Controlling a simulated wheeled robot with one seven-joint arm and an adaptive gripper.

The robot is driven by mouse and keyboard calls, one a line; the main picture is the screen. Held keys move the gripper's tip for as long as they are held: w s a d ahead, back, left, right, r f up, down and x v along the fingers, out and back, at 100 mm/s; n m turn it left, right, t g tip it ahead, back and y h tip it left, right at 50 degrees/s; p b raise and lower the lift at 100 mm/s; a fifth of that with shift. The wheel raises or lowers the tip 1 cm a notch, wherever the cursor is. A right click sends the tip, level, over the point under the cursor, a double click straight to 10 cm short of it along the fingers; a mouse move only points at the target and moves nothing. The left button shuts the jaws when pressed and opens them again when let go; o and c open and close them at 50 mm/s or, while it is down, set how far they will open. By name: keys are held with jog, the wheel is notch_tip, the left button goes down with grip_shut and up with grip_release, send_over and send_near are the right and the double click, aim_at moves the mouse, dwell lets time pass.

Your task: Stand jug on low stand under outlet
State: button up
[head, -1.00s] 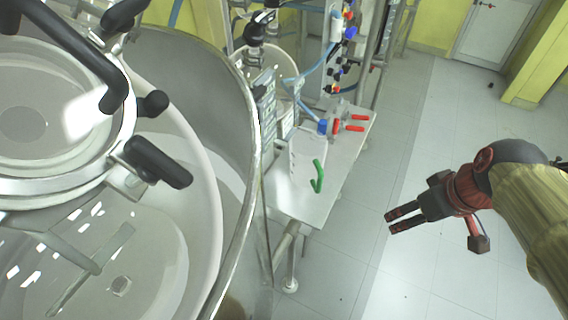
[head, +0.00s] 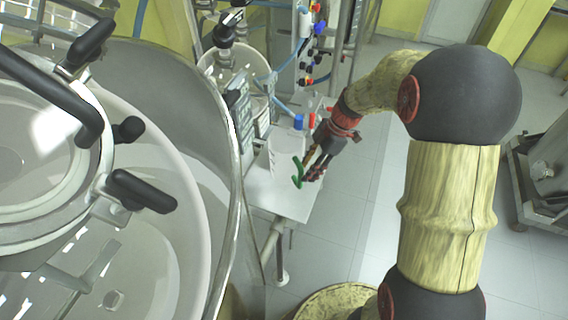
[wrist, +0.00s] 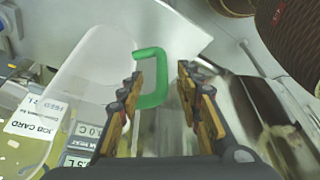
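The translucent jug (head: 285,155) with a green handle (head: 297,172) stands upright on a pale metal bench. In the wrist view the jug's clear body (wrist: 100,75) lies to the left and its green handle (wrist: 152,98) shows between the fingers. My gripper (head: 308,178) is at the handle side of the jug. In the wrist view my gripper (wrist: 160,78) is open, with a gap between its fingers and the handle. I cannot tell which thing is the low stand or the outlet.
The bench (head: 292,205) has a bare front part. A large glass reactor vessel (head: 150,250) with black clamp handles fills the left. Blue hoses and red and blue fittings (head: 310,60) are behind the jug. Open floor (head: 345,240) lies right of the bench.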

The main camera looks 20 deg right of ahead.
aim_at(300, 181)
jog(key=b+x, duration=0.1)
jog(key=x, duration=0.5)
jog(key=shift+s+f+b, duration=0.1)
jog(key=shift+f+b, duration=0.25)
jog(key=shift+b, duration=0.05)
jog(key=shift+c, duration=0.8)
jog(key=c, duration=0.7)
jog(key=shift+r, duration=0.1)
grip_shut()
